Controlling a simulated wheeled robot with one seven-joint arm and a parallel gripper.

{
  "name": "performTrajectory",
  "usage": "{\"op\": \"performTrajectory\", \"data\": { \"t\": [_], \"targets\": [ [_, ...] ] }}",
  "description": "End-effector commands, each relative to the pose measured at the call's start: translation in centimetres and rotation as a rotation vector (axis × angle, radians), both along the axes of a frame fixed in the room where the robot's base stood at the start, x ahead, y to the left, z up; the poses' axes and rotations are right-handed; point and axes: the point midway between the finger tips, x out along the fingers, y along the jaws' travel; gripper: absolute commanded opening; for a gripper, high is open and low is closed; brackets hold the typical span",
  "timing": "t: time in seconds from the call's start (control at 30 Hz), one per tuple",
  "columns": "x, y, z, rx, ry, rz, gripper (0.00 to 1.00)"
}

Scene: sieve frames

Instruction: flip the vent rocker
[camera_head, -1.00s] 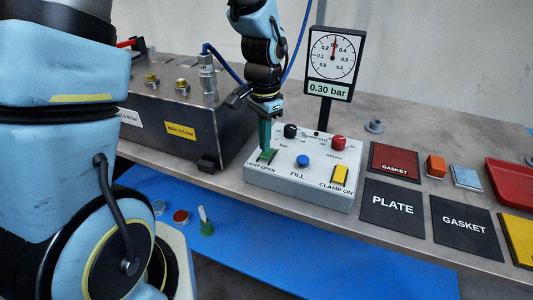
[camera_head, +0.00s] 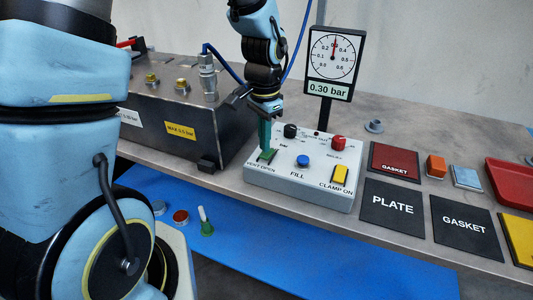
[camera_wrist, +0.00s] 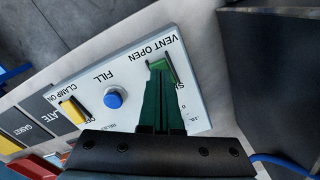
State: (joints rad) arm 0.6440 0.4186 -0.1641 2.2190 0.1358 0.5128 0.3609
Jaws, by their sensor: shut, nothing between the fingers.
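The green vent rocker (camera_head: 268,156) is at the left end of the light grey control box (camera_head: 300,192), beside the label VENT OPEN. In the wrist view the rocker (camera_wrist: 160,66) shows just beyond my fingertips. My gripper (camera_head: 265,147) points down with its green fingers shut and empty. The fingertips are at the rocker and seem to touch it; the fingers hide part of it. The gauge (camera_head: 333,55) above the box reads 0.30 bar.
The box also carries a blue FILL button (camera_head: 302,161), a yellow clamp rocker (camera_head: 340,174), a black knob (camera_head: 290,131) and a red knob (camera_head: 338,142). A dark metal case (camera_head: 180,115) stands close left. Plate and gasket mats (camera_head: 393,225) lie right.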

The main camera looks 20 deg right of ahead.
Motion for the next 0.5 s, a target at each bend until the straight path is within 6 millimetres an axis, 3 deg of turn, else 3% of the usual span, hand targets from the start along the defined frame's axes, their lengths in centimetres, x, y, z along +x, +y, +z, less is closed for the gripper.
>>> {"op": "performTrajectory", "data": {
  "t": [0.5],
  "targets": [
    [0.00,0.00,-0.79,0.000,0.000,0.000,0.00]
  ]
}}
